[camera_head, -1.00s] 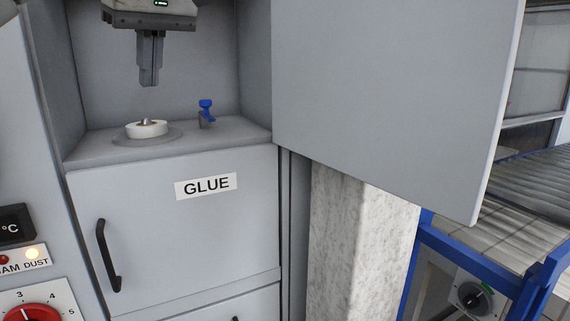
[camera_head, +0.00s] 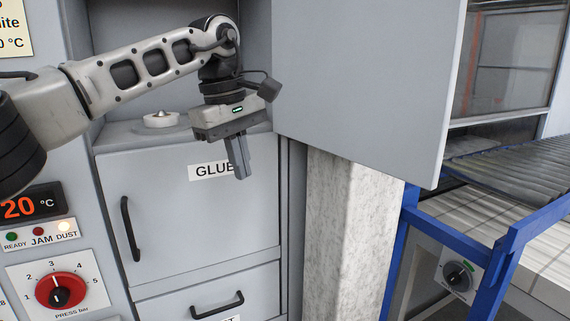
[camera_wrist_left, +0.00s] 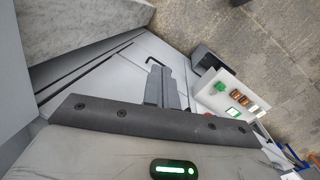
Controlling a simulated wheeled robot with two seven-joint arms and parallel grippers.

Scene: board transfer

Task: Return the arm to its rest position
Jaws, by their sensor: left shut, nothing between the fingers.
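My left arm comes in from the left in the head view. Its gripper (camera_head: 238,160) hangs pointing down in front of the grey GLUE cabinet (camera_head: 190,220), covering part of the GLUE label (camera_head: 206,171). The gripper is shut and empty. In the left wrist view the shut fingers (camera_wrist_left: 162,88) show in front of the cabinet faces, with nothing between them. My right gripper is in neither view.
A white ring-shaped piece (camera_head: 161,119) sits on the cabinet's shelf behind the arm. An open grey door panel (camera_head: 370,80) stands just right of the gripper. A pale stone-like pillar (camera_head: 340,240) and a blue-framed roller conveyor (camera_head: 510,180) are further right.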

